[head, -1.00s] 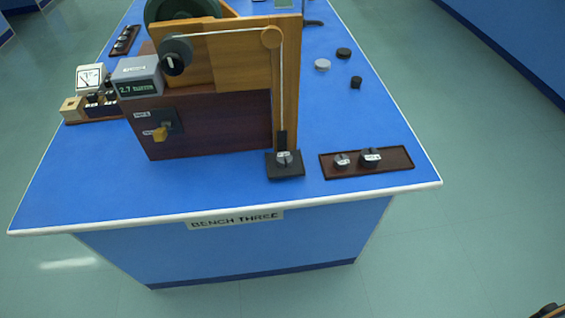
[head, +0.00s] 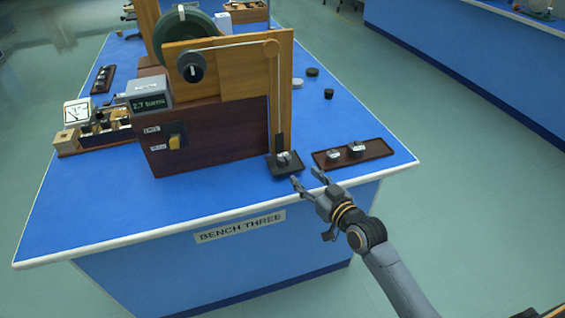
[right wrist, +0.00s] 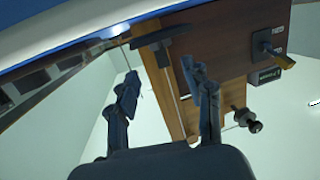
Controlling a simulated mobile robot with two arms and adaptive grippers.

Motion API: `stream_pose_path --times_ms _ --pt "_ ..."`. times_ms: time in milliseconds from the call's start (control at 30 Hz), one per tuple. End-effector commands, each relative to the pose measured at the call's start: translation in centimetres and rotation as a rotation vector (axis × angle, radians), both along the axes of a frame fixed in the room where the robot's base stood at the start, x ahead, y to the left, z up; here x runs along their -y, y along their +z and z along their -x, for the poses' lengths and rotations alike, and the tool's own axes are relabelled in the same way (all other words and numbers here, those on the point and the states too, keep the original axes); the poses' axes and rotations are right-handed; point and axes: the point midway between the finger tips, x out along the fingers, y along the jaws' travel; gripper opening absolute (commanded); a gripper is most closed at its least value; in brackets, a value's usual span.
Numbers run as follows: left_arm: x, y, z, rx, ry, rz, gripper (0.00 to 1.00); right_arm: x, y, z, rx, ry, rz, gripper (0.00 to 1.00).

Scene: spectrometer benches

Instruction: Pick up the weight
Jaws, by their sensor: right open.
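Two more weights, one on the left (head: 334,153) and one on the right (head: 356,147), stand on a dark brown tray (head: 378,153) to the right. My left gripper is not in view.
The wooden apparatus (head: 205,135) with wheel, dial and display stands left of the pad. Dark discs (head: 328,93) and a pale disc (head: 298,84) lie behind the tray. The bench's white front edge (head: 130,244) lies near my gripper. The bench top right of the tray is clear.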

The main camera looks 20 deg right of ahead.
Motion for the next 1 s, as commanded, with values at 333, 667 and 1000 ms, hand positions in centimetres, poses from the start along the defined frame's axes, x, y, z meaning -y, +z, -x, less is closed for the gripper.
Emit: stream_pose_path --times_ms 333,667,1000 --pt "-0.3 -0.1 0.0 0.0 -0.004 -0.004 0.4 -1.5 -1.0 -6.0 -0.002 0.001 -0.001 0.5" --pt "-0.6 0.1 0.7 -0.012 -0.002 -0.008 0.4 -2.2 -1.3 -9.1 -0.002 0.001 -0.001 0.5" --pt "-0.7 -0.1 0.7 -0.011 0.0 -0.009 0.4 -2.8 -1.9 -11.8 -0.004 0.001 0.001 0.5"
